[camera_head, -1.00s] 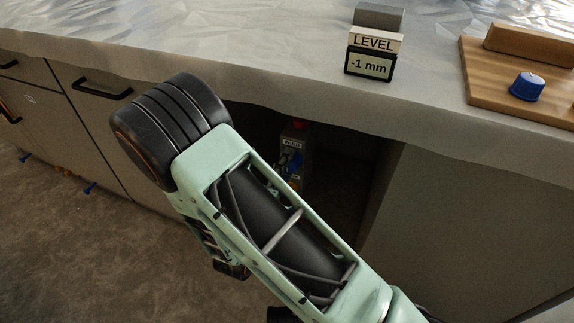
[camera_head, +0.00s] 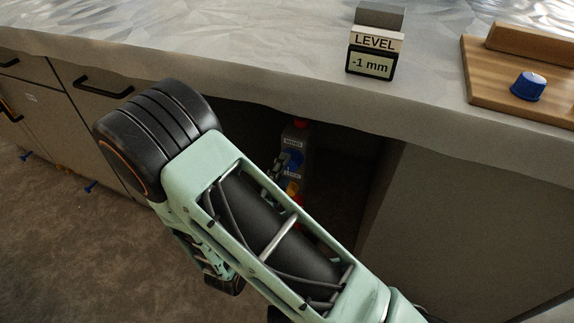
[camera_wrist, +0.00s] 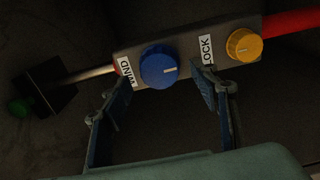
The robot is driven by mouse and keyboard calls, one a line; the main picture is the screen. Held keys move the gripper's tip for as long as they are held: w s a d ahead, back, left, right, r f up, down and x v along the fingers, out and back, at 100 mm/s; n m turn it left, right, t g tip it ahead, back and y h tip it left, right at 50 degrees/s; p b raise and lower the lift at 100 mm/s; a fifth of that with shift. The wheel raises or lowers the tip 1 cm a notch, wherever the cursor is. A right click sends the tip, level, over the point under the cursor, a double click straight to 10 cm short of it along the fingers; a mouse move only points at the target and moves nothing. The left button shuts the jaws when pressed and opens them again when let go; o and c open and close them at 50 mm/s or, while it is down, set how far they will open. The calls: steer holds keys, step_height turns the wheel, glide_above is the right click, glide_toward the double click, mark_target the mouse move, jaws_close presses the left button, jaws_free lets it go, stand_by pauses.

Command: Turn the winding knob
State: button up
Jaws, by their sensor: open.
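The winding knob is the blue round knob beside the WIND label (camera_wrist: 158,68) in the wrist view, its white mark pointing right. It sits on a grey box (camera_wrist: 190,38) that appears tilted. A yellow knob (camera_wrist: 244,45) sits at the right end of the box beside a LOCK label. My gripper (camera_wrist: 161,82) is open, with one finger on either side below the blue knob; I cannot tell whether they touch it. In the head view the grey box (camera_head: 297,135) stands in the dark opening under the counter, with the blue knob (camera_head: 294,160) partly hidden by my gripper (camera_head: 280,168).
A LEVEL display reading -1 mm (camera_head: 371,64) stands on the plastic-covered counter (camera_head: 250,62). A wooden board (camera_head: 488,92) with a blue cap (camera_head: 528,86) is at the right. Cabinet walls flank the opening. A metal rod (camera_wrist: 90,73) leaves the box's left end.

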steer(key=v, duration=0.8)
steer(key=shift+s, duration=0.3)
steer(key=shift+a+r, duration=0.1)
